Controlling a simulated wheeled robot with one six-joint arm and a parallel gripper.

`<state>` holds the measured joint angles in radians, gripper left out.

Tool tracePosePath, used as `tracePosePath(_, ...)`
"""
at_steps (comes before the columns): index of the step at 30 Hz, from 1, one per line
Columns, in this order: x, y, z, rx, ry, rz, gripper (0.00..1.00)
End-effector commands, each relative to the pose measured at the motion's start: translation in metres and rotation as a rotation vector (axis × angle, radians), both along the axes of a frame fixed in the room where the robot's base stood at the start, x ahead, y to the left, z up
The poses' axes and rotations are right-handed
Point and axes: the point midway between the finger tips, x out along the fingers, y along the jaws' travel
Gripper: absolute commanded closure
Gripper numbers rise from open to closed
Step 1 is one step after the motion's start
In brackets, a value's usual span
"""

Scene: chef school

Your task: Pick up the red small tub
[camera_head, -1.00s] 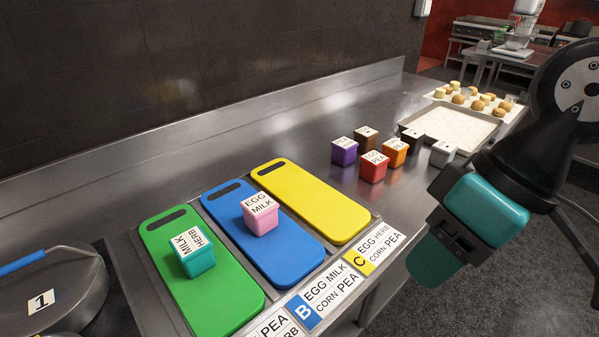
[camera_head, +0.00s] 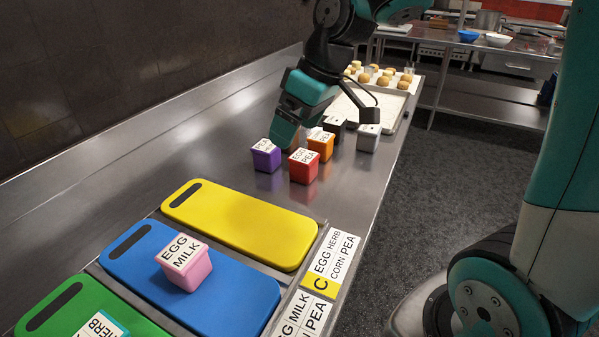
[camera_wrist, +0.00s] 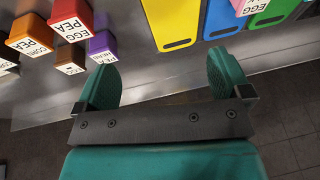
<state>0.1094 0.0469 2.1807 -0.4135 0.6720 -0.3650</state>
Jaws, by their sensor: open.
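The red small tub (camera_head: 302,170) stands upright on the steel counter, with a white lid label reading EGG PEA. In the wrist view the red tub (camera_wrist: 72,14) is at the upper left, outside the space between the fingers. My gripper (camera_head: 298,122) is over the tub cluster, behind the red tub in the head view and apart from it. In the wrist view my gripper (camera_wrist: 164,75) is open and empty, its two teal fingers wide apart. The head view hides part of the far finger.
A purple tub (camera_head: 266,156) and an orange tub (camera_head: 321,146) stand close to the red one. A grey-white tub (camera_head: 368,139) is to the right. Yellow (camera_head: 235,222) and blue (camera_head: 150,268) boards lie nearer; a pink tub (camera_head: 186,270) sits on the blue board.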

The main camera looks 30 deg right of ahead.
Motion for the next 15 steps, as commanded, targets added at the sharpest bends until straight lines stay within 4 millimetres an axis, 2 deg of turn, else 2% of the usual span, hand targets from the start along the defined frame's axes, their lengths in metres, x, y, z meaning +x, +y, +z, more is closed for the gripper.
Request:
tracePosePath(1, 0.028, -0.033, -0.018, -0.018, -0.024, -0.031, 0.04)
tracePosePath(3, 0.055, -0.071, -0.029, -0.047, -0.059, -0.049, 0.04)
tracePosePath(6, 0.077, -0.109, -0.038, -0.077, -0.090, -0.061, 0.04)
tracePosePath(9, 0.087, -0.123, -0.048, -0.090, -0.102, -0.064, 0.04)
tracePosePath(11, 0.090, -0.123, -0.056, -0.092, -0.102, -0.062, 0.04)
tracePosePath(15, 0.100, -0.116, -0.084, -0.092, -0.098, -0.062, 0.04)
